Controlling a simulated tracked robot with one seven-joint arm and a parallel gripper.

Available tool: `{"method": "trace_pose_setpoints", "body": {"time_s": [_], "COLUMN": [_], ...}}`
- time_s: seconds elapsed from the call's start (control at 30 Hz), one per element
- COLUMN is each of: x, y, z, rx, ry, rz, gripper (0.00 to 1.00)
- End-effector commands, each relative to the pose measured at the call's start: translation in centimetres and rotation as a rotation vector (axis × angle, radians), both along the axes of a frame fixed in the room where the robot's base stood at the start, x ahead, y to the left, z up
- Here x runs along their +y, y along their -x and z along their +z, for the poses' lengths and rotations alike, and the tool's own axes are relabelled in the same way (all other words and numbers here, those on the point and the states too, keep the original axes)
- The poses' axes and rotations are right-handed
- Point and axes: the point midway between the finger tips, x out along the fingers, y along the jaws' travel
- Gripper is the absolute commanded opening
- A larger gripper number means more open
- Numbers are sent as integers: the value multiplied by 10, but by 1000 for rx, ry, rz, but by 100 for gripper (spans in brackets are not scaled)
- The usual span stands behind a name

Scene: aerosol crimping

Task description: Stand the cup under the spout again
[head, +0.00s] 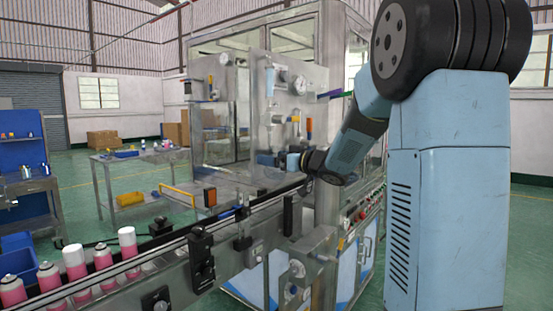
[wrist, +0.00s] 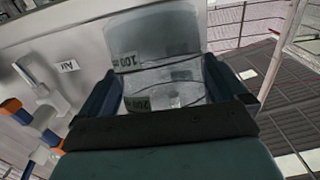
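In the wrist view a clear measuring cup (wrist: 155,50) with "100" and "200" labels fills the space between the two fingers of my gripper (wrist: 162,82). The fingers press on both its sides, and its lettering appears upside down in this view. In the head view my gripper (head: 308,161) is at the front of the steel and glass machine, above the conveyor's far end. A small pale blue shape (head: 293,162) beside it may be the cup; it is too small to be sure. I cannot pick out the spout with certainty.
The machine panel (head: 290,100) carries gauges and valves with orange and blue handles. In the wrist view, pipe fittings (wrist: 40,125) and an AIR label (wrist: 68,66) are at left. Several pink cans (head: 103,258) stand on the conveyor. A side table (head: 140,160) is behind.

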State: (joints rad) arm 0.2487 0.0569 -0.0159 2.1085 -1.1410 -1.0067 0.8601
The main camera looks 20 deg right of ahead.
Motion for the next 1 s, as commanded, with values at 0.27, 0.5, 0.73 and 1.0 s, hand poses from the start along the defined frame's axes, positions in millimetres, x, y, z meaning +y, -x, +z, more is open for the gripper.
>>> {"method": "trace_pose_setpoints", "body": {"time_s": [0.27,0.5,0.73,1.0], "x": [14,-3,-35,-67], "y": [1,21,58,97], "z": [8,7,5,3], "rx": [-16,-15,-11,-7], "ry": [0,3,1,-2], "rz": [29,23,13,4], "gripper": [100,100,100,100]}}
